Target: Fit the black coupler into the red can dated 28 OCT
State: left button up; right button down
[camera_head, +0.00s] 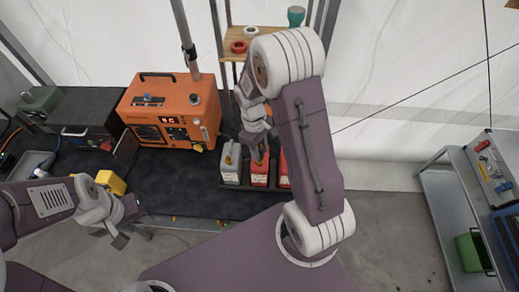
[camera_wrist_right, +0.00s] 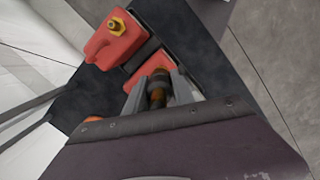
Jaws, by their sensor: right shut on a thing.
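My right gripper (camera_wrist_right: 158,92) is shut on the dark coupler (camera_wrist_right: 157,99). It holds the coupler over a red can (camera_wrist_right: 146,68), most of which is hidden behind the fingers. A brass-coloured part shows around the coupler; I cannot tell whether coupler and can touch. A second red can (camera_wrist_right: 117,40) with a brass spout stands beside it. In the head view the right gripper (camera_head: 258,148) is above the middle red can (camera_head: 259,173), with another red can (camera_head: 283,172) to its right. No date is readable. My left gripper (camera_head: 124,222) looks open and empty.
A grey can (camera_head: 231,163) stands left of the red cans. An orange machine (camera_head: 170,108) stands further left, near a yellow block (camera_head: 111,182). A wooden shelf (camera_head: 231,31) with rolls is behind. A grey cart (camera_head: 442,195) stands at the right, with clear floor before it.

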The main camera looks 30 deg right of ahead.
jog(key=shift+f+b, duration=1.2)
jog(key=shift+f, duration=0.55)
jog(key=c, duration=1)
grip_release()
jog(key=r, duration=0.6)
jog(key=w+r+b, duration=0.1)
jog(key=r, duration=0.2)
jog(key=shift+a, duration=0.3)
